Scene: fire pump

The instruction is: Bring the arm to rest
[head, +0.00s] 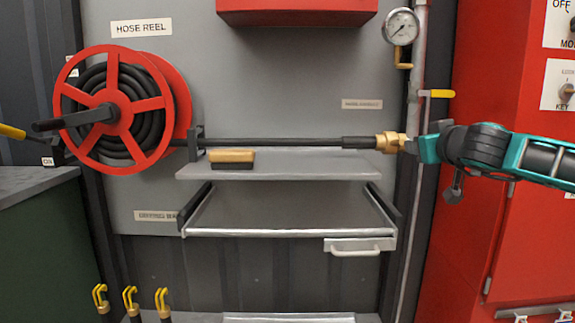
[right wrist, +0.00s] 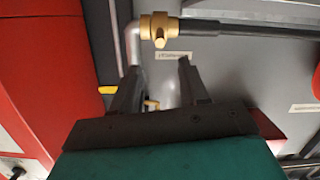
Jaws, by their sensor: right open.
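My right arm comes in from the right in the head view. Its teal and black gripper (head: 416,147) is close to a brass coupling (head: 390,142) at the end of a black hose (head: 290,143). In the right wrist view the two dark fingers of the gripper (right wrist: 156,78) stand apart with nothing between them. The brass coupling (right wrist: 158,28) lies beyond the fingertips there, beside the end of a grey pipe (right wrist: 132,42). My left gripper is in neither view.
A red hose reel (head: 115,108) is on the left. A grey shelf (head: 300,170) with a yellow-topped brush (head: 231,156) sits under the hose, above a tray (head: 285,212). A pressure gauge (head: 401,26) and a yellow lever (head: 438,93) are near my right arm. A red cabinet (head: 480,80) stands right.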

